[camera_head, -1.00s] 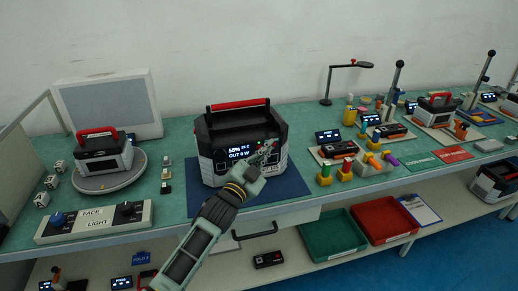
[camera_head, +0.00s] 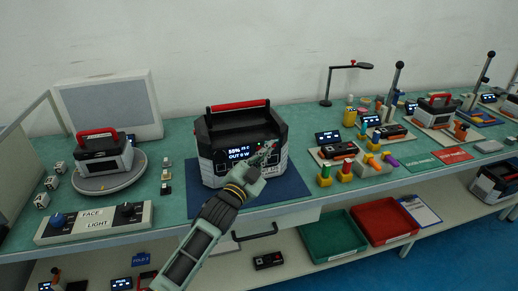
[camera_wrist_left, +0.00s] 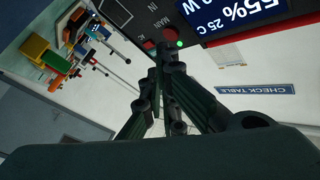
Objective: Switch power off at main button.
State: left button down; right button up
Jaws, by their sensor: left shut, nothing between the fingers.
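The black and grey power station (camera_head: 215,165) with a red-topped handle stands on a blue mat (camera_head: 290,187) in the middle of the bench. Its lit display (camera_head: 241,153) reads 55%, 25 C and OUT 0 W. My left gripper (camera_head: 268,152) is shut and empty at the front panel, just right of the display. In the left wrist view the panel appears upside down, with a MAIN label, red button parts (camera_wrist_left: 170,34) and a lit green light (camera_wrist_left: 179,44). The left fingertips (camera_wrist_left: 164,50) overlap the button area; contact cannot be told. My right gripper is not in view.
A similar unit (camera_head: 102,154) sits on a round turntable at left, behind a FACE/LIGHT control box (camera_head: 95,222). Coloured plug blocks (camera_head: 345,172) and small devices stand close at right. Green (camera_head: 332,234) and red (camera_head: 384,221) trays lie on the shelf below.

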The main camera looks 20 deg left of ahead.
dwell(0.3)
pick_arm(q)
jog(key=shift+w+a, duration=0.25)
jog(key=shift+w, duration=0.1)
jog(key=shift+w+a, duration=0.1)
jog(key=shift+w, duration=0.05)
dwell(0.4)
jog(key=shift+s+d+p, duration=0.35)
jog(key=shift+s+p, duration=0.05)
jog(key=shift+s, duration=0.15)
jog(key=s+d+p, duration=0.2)
jog(key=s+d, duration=0.1)
jog(key=s, duration=0.2)
jog(key=shift+d+p, duration=0.3)
jog(key=shift+p, duration=0.1)
